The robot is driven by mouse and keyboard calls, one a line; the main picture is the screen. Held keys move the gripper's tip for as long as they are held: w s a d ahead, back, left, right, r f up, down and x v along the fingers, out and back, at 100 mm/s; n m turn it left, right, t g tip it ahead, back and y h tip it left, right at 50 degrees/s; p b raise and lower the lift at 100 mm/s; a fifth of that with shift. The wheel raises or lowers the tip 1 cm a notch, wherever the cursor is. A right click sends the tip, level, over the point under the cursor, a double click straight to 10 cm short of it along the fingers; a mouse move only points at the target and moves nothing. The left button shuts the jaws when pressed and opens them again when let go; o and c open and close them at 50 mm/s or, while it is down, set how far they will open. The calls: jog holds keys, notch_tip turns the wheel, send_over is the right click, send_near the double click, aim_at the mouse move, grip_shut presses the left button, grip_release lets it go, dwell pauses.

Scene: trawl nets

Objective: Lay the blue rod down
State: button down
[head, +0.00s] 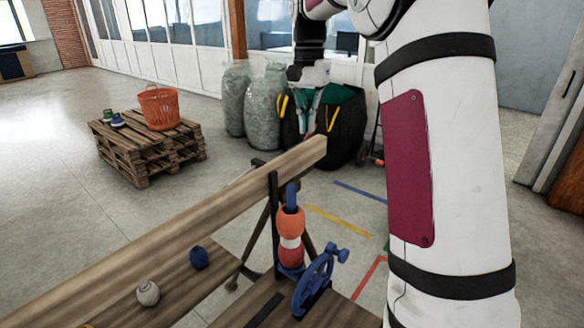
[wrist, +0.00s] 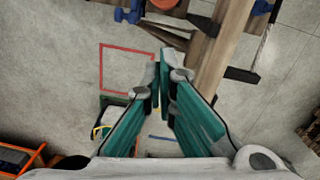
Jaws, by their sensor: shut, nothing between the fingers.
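The blue rod (head: 291,195) stands upright at the bench end. Its top shows above a stack of orange, white and red floats (head: 291,222); the rest is hidden inside them. The stack sits beside the long wooden beam, just behind a blue handwheel (head: 313,284). My gripper (head: 308,122) hangs beyond the stack and higher in the head view, apart from the rod. In the wrist view its teal fingers (wrist: 165,72) are closed together and empty. I cannot make out the rod clearly in the wrist view.
The wooden beam (head: 190,235) runs across the bench on a dark post. A white ball (head: 148,293) and a blue ball (head: 199,257) lie on the bench. Behind are a pallet stack (head: 150,150) with an orange basket (head: 159,107), and full sacks (head: 265,105). Taped floor is open.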

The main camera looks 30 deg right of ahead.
jog(key=s+a+f+p, duration=0.2)
jog(key=a+f+p, duration=0.1)
jog(key=f, duration=0.7)
jog(key=shift+s+a+f+p, duration=0.2)
jog(key=shift+s+f+p, duration=0.2)
jog(key=shift+p, duration=0.2)
